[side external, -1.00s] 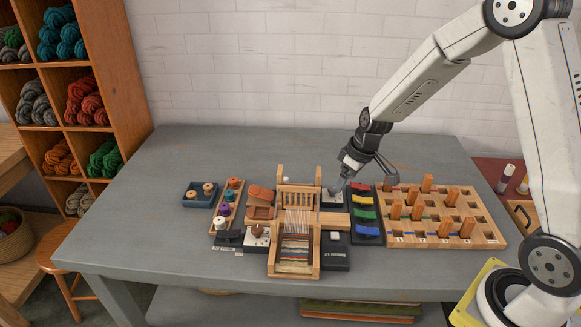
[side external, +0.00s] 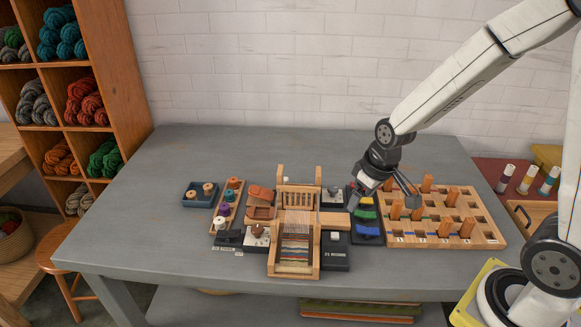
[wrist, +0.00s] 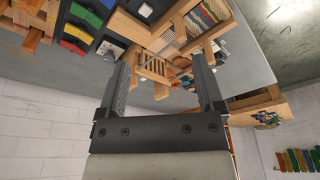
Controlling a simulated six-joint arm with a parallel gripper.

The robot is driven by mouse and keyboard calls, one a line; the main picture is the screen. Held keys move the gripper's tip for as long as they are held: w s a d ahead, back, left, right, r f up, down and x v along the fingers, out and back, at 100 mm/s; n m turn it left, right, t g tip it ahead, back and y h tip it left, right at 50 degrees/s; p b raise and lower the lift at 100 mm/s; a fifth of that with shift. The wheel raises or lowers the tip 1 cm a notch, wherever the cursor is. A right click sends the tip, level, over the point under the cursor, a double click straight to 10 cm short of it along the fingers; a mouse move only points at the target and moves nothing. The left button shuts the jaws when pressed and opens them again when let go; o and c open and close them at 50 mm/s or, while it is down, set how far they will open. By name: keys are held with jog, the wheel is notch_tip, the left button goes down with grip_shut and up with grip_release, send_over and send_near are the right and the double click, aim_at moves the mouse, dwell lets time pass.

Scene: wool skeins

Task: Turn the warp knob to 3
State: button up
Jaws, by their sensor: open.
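My gripper (side external: 383,200) is open and empty, above the dark rack of coloured pieces right of the loom; its two fingers also show in the wrist view (wrist: 161,68). A small dark knob on a pale plate (side external: 333,193) is at the loom's back right, left of my gripper and apart from it. A brown knob (side external: 257,230) on a white plate is left of the loom. I cannot tell which is the warp knob, and the dial marks are too small to read. The wooden loom (side external: 315,262) holds a striped weave.
A dark rack with green, yellow and blue pieces (side external: 367,231) lies below my gripper. A wooden peg board (side external: 490,242) stands right of it. Spools (side external: 219,223) and a small blue tray (side external: 190,202) are at left. The table's back and left are clear.

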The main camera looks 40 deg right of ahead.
dwell(0.4)
jog(key=m+t, duration=0.2)
send_near(333, 188)
jog(key=shift+w+a+f+h, duration=0.2)
jog(key=shift+f+h, duration=0.2)
jog(key=shift+f, duration=0.15)
jog(key=shift+x, duration=3.9)
grip_shut()
